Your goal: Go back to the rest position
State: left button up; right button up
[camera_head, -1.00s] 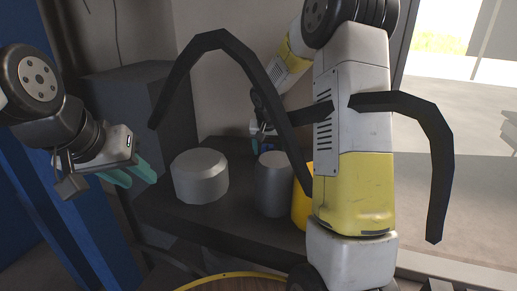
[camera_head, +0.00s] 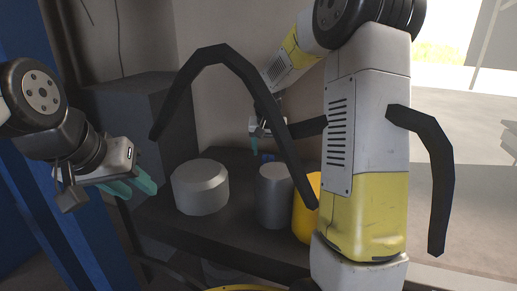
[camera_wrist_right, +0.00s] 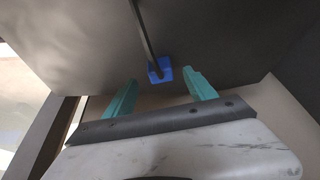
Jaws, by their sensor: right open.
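My left gripper (camera_head: 132,184) hangs at the left in the head view, with teal fingers, clear of the table; its finger gap is hard to judge. My right gripper (camera_head: 255,146) is partly hidden behind black curved bars in the head view. In the right wrist view, its two teal fingers (camera_wrist_right: 160,92) are wide apart with nothing gripped. A small blue block (camera_wrist_right: 160,72) with a dark rod on it lies beyond the fingertips, apart from them.
A grey squat cylinder (camera_head: 200,188), a taller grey cylinder (camera_head: 273,197) and a yellow container (camera_head: 305,215) stand on the dark table (camera_head: 235,243). A dark box (camera_head: 130,105) is behind at left. A blue post (camera_head: 50,215) stands at far left.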

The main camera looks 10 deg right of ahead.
jog(key=shift+r, duration=0.1)
jog(key=s+a+r+n+y, duration=0.1)
jog(key=s+r, duration=0.2)
jog(key=s, duration=0.7)
jog(key=s+a+r+n+t+y, duration=0.1)
jog(key=s+r, duration=0.3)
jog(key=s, duration=0.6)
jog(key=s+a+r+n+t+y, duration=0.1)
jog(key=s+a+r, duration=0.1)
jog(key=s, duration=0.8)
jog(key=shift+s+r+n, duration=0.15)
jog(key=shift+r+n, duration=0.25)
jog(key=shift+r, duration=0.35)
jog(key=shift+c, duration=0.3)
